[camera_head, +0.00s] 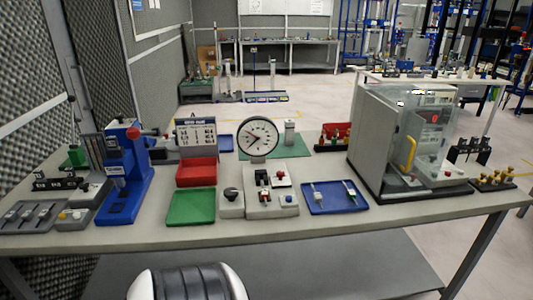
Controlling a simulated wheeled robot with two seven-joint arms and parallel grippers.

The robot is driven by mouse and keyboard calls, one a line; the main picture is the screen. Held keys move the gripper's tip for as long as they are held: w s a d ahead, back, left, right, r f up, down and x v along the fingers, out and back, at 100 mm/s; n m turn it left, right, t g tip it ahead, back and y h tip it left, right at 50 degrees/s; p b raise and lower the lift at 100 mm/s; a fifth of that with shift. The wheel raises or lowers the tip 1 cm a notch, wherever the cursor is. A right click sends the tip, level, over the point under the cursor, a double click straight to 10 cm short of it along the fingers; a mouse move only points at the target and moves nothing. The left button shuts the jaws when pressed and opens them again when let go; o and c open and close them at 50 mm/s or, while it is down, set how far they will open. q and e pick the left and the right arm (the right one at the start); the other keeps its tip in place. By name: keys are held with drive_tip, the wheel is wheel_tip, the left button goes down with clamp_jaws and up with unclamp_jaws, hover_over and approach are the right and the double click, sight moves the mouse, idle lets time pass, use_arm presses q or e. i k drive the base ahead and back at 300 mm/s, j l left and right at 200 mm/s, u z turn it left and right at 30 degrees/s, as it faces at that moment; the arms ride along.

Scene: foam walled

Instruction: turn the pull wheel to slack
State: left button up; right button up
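No part is clearly recognisable as the pull wheel at this size. A blue upright machine (123,170) stands at the left of the bench, with a small red round part (133,132) near its top and a dark part reaching right from it. A grey box with a dark round knob (231,193) sits near the bench's front middle. A round white dial gauge (258,137) with a dark rim and a red needle stands behind a light grey block (270,202) carrying small black and red parts. Neither of my grippers shows in the head view.
The grey bench (330,224) holds a red tray (196,171), a green tray (191,207), a blue tray (335,197) with two small tools, and a clear-fronted cabinet (405,145) at right. A grey slotted rack (30,215) is at far left. The front strip is mostly clear.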

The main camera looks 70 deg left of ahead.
sight(231, 192)
drive_tip(key=u, duration=1.75)
